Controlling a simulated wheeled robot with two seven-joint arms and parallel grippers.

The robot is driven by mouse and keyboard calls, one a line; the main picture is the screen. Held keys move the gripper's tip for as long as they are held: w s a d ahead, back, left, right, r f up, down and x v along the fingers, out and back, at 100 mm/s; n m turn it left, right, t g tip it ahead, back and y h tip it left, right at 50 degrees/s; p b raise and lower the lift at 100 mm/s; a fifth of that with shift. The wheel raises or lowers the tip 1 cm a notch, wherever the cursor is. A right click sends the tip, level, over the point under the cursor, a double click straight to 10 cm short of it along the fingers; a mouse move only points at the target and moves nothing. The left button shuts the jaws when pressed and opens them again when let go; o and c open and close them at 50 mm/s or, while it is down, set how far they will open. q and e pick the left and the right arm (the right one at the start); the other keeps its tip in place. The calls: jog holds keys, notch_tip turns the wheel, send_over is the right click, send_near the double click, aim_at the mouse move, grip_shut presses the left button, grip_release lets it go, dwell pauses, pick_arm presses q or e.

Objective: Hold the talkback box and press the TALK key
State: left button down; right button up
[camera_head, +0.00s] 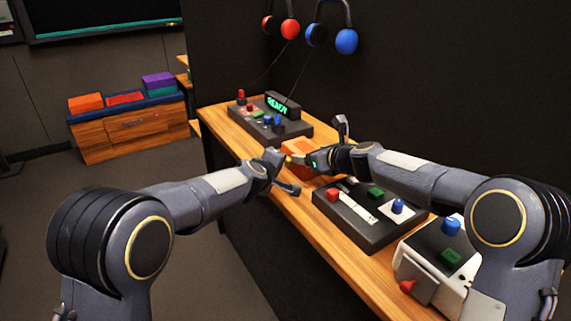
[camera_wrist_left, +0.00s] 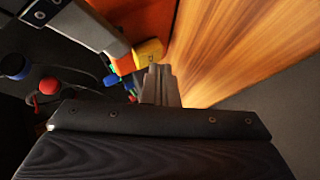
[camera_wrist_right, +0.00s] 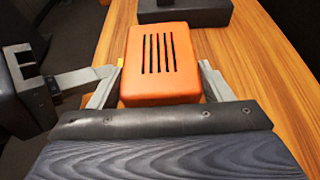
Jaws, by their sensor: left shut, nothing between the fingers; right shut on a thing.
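The orange talkback box (camera_head: 299,146) sits at the middle of the wooden desk. Its slotted face (camera_wrist_right: 160,85) shows in the right wrist view. My right gripper (camera_wrist_right: 162,68) is shut on the box, one finger on each side. The yellow TALK key (camera_wrist_left: 149,51) sticks out from the box's side in the left wrist view. My left gripper (camera_wrist_left: 160,72) is shut and empty, its fingertips right at the key. I cannot tell whether they touch it or whether the key is pressed in. In the head view the grippers partly hide the box.
A dark panel (camera_head: 297,130) with coloured knobs and a green display stands behind the box. Another panel (camera_head: 365,232) with red, green and blue controls stands nearer. A white-sided unit (camera_head: 410,262) is at the near end. Headphones (camera_head: 346,41) hang on the wall.

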pick_arm(q)
jog(key=shift+w+d, duration=0.25)
jog(key=shift+d, duration=0.25)
dwell(0.6)
jog(key=shift+s+a, duration=0.3)
jog(key=shift+a, duration=0.2)
jog(key=shift+s+a, duration=0.25)
jog(key=shift+a, duration=0.2)
jog(key=shift+a, duration=0.3)
jog(key=s+a, duration=0.1)
jog(key=a, duration=0.1)
jog(key=s+a, duration=0.1)
jog(key=shift+s+a, duration=0.2)
jog(key=shift+a, duration=0.2)
